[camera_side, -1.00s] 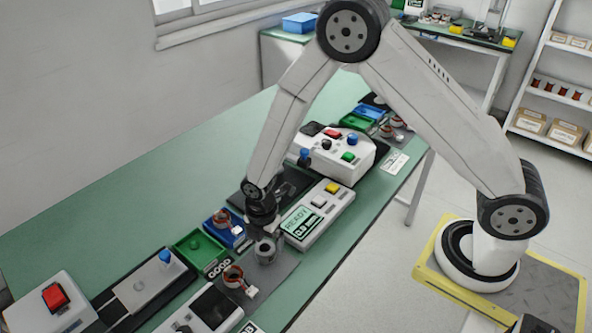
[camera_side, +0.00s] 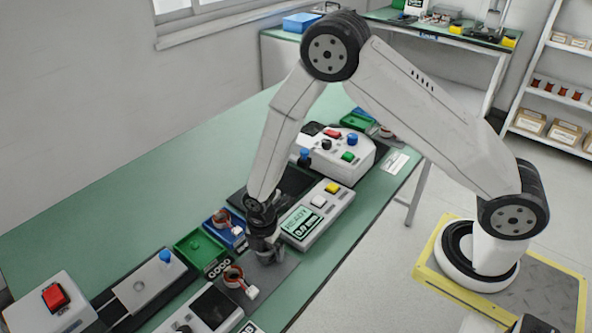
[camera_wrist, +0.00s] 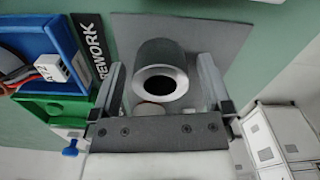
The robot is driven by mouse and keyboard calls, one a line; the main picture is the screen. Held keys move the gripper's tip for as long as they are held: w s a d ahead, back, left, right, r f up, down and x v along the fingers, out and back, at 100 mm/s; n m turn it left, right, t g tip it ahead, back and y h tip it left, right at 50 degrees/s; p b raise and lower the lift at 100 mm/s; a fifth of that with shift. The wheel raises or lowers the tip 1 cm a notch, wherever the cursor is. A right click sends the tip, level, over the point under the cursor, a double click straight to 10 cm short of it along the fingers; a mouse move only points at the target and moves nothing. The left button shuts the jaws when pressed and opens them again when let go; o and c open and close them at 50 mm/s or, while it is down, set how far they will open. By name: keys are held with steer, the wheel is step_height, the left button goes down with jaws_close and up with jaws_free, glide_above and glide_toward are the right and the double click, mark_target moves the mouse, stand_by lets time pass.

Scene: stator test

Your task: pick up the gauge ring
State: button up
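The gauge ring (camera_wrist: 160,52) is a thick grey metal ring with a dark bore. It stands on a dark grey mat (camera_wrist: 235,42) in the wrist view. My gripper (camera_wrist: 161,64) is open, with one finger on each side of the ring. Gaps show between the ring and both fingers. In the side view my gripper (camera_side: 266,252) is low over the mat and hides most or all of the ring.
A copper-wound part with a white plug (camera_side: 234,278) lies just left of my gripper. A blue tray (camera_side: 229,236) and green tray (camera_side: 199,254) sit behind it. The tester with a READY screen (camera_side: 303,222) stands close on the right.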

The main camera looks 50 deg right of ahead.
jaws_close()
steer(key=shift+r, duration=0.15)
steer(key=shift+w+r, duration=0.1)
steer(key=shift+r, duration=0.7)
steer(key=s+d+r, duration=0.3)
steer(key=s+r, duration=0.8)
steer(key=s, duration=0.2)
steer(key=shift+s, duration=0.4)
